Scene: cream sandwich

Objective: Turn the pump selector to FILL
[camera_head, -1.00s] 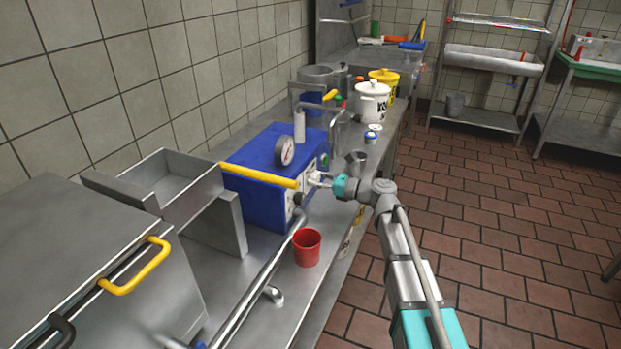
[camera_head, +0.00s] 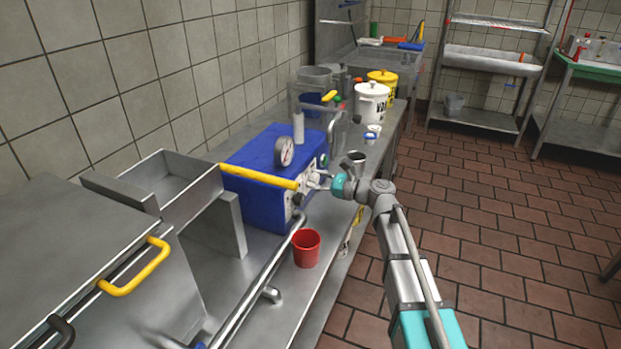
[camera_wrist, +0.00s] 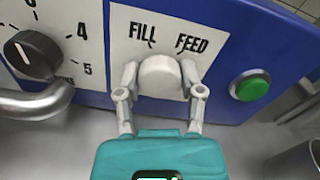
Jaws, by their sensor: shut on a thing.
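The blue pump box (camera_head: 250,204) stands on the steel counter. In the wrist view its pale selector knob (camera_wrist: 162,78) sits on a white panel below the printed words FILL, at left, and FEED, at right. My gripper (camera_wrist: 161,82) is shut on the knob, with one pale finger on each side of it. In the head view my gripper (camera_head: 318,181) is at the box's right-hand face. I see no pointer mark on the knob, so I cannot tell which word it points to.
A black numbered dial (camera_wrist: 32,54) is left of the selector, above a metal pipe. A green button (camera_wrist: 250,86) is to the right. A red cup (camera_head: 306,250) stands on the counter near the edge. A yellow-handled lever (camera_head: 258,176) crosses the box front.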

